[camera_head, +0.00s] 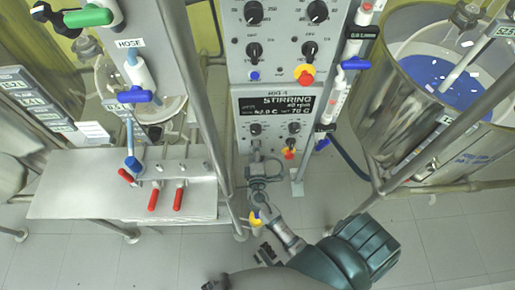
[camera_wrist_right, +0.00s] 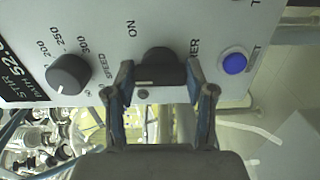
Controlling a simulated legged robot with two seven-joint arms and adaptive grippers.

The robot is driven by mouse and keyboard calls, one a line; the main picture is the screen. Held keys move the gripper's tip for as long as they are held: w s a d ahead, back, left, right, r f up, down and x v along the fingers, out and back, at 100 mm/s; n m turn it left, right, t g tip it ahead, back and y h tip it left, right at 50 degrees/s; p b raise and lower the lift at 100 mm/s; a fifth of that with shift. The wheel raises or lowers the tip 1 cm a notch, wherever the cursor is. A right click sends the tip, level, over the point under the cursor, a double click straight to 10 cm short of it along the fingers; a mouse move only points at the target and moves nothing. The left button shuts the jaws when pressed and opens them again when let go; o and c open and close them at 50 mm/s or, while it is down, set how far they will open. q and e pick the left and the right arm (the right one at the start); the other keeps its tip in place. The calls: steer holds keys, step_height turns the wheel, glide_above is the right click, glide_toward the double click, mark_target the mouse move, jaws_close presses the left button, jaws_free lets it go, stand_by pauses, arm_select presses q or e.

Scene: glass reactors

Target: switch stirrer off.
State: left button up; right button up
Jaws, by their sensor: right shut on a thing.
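The stirring control panel (camera_head: 270,104) stands upright in the middle of the head view. Its dark display (camera_head: 287,107) shows the word STIRRING. My right gripper (camera_head: 257,158) is at the panel's lower left. In the wrist view, my right gripper (camera_wrist_right: 160,84) is shut on a black rotary knob (camera_wrist_right: 160,64), one finger on each side. The knob sits beside the word ON and a partly covered label ending in ER. A white mark on the knob shows near its lower left edge. In the head view the gripper hides this knob. My left gripper is not in view.
A speed knob (camera_wrist_right: 69,74) and a blue button (camera_wrist_right: 234,63) flank the held knob. Metal posts (camera_head: 190,90) stand left. A steel vessel (camera_head: 400,115) is at right.

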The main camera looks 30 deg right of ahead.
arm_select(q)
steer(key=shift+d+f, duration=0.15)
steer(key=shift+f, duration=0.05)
arm_select(e)
steer(key=shift+a+f+n, duration=0.25)
steer(key=shift+a+n, duration=0.05)
steer(key=shift+a, duration=0.05)
steer(key=o, duration=1)
steer(key=shift+o, duration=0.8)
steer(key=shift+w, duration=0.1)
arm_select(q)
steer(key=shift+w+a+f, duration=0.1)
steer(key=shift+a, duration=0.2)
arm_select(e)
steer(key=shift+a+r, duration=0.1)
steer(key=shift+r, duration=0.05)
steer(key=v, duration=1.2)
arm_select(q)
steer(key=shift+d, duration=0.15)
arm_select(e)
steer(key=shift+d, duration=0.2)
